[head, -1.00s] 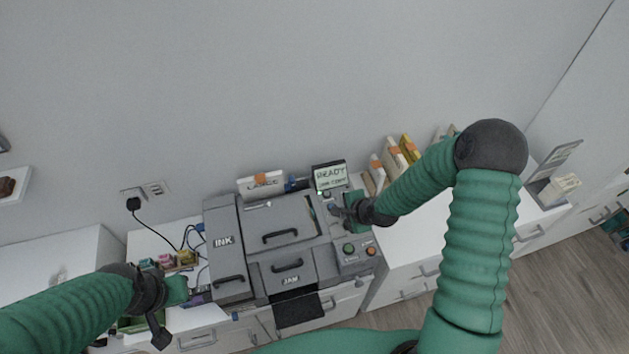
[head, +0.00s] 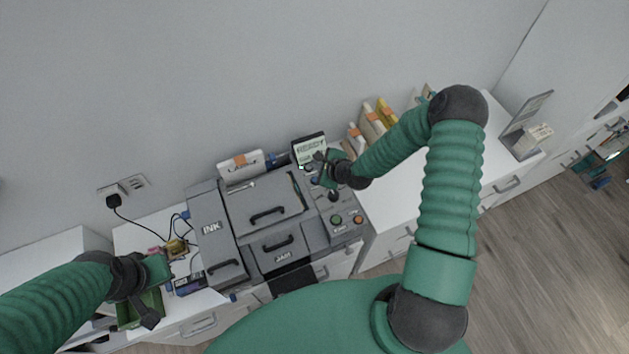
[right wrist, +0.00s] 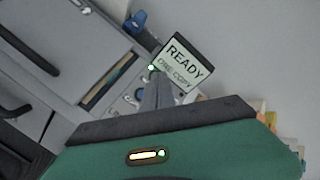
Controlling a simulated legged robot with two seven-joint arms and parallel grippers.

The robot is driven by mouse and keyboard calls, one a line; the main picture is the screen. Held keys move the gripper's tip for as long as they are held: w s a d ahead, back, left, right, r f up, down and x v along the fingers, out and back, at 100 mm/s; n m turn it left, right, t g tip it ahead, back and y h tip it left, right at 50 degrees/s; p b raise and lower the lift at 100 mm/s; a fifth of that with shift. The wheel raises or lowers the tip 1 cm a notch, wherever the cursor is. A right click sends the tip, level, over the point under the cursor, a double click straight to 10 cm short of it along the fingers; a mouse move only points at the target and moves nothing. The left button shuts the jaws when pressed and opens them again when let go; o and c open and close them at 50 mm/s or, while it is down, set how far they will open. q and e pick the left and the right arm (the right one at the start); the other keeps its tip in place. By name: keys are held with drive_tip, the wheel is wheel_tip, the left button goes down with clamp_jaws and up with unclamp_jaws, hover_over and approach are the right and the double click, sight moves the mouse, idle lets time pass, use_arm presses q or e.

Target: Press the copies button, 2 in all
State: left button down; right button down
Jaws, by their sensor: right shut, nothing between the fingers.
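The grey copier (head: 262,212) stands on the white desk with its control panel on the right side. Its screen (head: 310,150) is partly hidden by my right gripper in the head view; in the right wrist view the screen (right wrist: 183,64) reads READY, ONE COPY. My right gripper (head: 322,158) is shut and empty, over the upper part of the panel near the screen. In the right wrist view its fingers cover part of the panel, and small buttons (right wrist: 140,95) show beside them. I cannot tell whether the fingertips touch a button. My left gripper (head: 150,315) hangs left of the copier; its jaws are unclear.
A green button (head: 336,219) and an orange button (head: 358,219) sit lower on the panel. Upright binders (head: 372,122) stand right of the copier. A green tray (head: 140,308) and small boxes lie at the left. The white desktop right of the panel is clear.

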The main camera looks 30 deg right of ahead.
sight(315, 180)
wheel_tip(315, 180, down, 6)
drive_tip(key=b, duration=0.4)
drive_tip(key=shift+s, duration=0.15)
drive_tip(key=shift+f, duration=0.15)
idle(1.4)
drive_tip(key=shift+f+b, duration=0.3)
drive_tip(key=shift+b, duration=0.05)
drive_tip(key=shift+f+b, duration=0.3)
drive_tip(key=shift+f, duration=0.1)
idle(0.5)
drive_tip(key=shift+r+p, duration=0.65)
drive_tip(key=shift+r, duration=0.15)
